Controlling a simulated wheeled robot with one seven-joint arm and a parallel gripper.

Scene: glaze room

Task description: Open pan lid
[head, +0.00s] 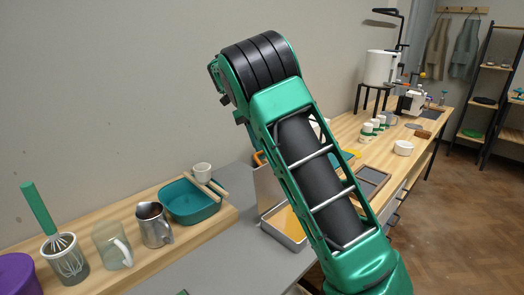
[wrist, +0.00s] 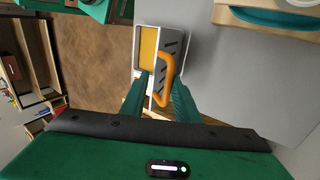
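The pan (head: 281,236) is a grey rectangular tray with a yellow inside, on the grey counter behind my arm in the head view. Its lid (head: 268,190) stands raised on edge at the pan's back, partly hidden by my arm. The orange handle (head: 258,157) shows at its top. In the wrist view the yellow inside of the pan (wrist: 148,45) is uncovered beside the slotted lid (wrist: 172,42). My gripper (wrist: 160,85) is open, its green fingers apart on either side of the orange handle (wrist: 166,80). Contact is not visible. The head view hides the gripper.
A wooden board (head: 130,225) at left bears a teal dish (head: 190,204), a steel pitcher (head: 153,225), a glass mug (head: 112,246) and a whisk in a cup (head: 65,258). The wall stands close behind.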

